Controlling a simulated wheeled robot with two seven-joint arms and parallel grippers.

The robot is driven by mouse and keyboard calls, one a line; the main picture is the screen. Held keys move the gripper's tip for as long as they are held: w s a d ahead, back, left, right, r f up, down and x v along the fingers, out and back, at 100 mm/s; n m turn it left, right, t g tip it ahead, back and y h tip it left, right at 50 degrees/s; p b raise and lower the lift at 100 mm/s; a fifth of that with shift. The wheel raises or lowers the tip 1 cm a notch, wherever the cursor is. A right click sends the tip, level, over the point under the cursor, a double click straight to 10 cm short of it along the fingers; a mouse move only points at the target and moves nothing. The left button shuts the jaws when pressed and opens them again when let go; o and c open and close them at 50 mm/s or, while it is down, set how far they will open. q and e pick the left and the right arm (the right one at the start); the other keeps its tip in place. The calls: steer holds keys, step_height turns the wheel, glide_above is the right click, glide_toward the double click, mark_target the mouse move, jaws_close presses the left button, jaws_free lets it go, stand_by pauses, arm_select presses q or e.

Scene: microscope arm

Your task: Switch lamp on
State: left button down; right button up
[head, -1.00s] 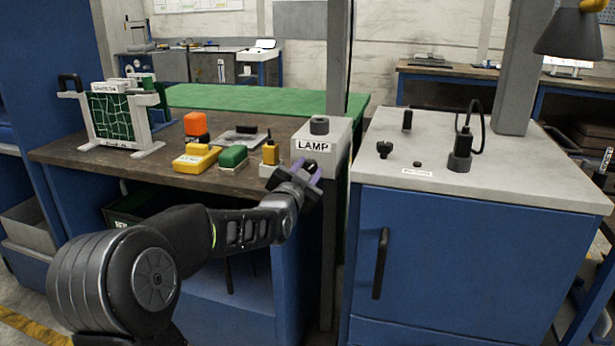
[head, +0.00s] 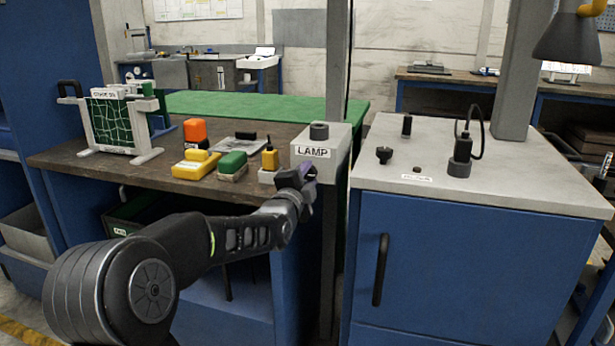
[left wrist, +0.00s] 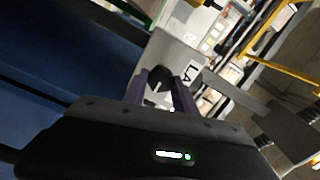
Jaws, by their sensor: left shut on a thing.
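The grey lamp box (head: 331,149), with a "LAMP" label (head: 312,152) on its front, stands at the right end of the brown bench. A dark round piece sits on its top. My left gripper (head: 303,174) is at the lower front of the box, below the label, its purple fingers turned nearly edge-on to the head. In the left wrist view, the fingers (left wrist: 163,95) are on either side of a dark knob (left wrist: 160,76) on the box's face, and are shut on it. The knob is hidden in the head view. My right gripper is in neither view.
Left of the box are a small yellow-topped piece (head: 270,159), a green-topped block (head: 232,163), a yellow case (head: 195,164) and a framed green net (head: 112,122). Right is a blue cabinet (head: 455,250) with knobs and a cable on top. A dark lampshade (head: 568,38) hangs upper right.

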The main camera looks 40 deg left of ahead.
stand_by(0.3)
arm_select(q)
steer(key=c, duration=1)
jaws_free()
steer(key=v, duration=0.7)
steer(key=shift+s, duration=0.4)
steer(key=shift+d, duration=0.1)
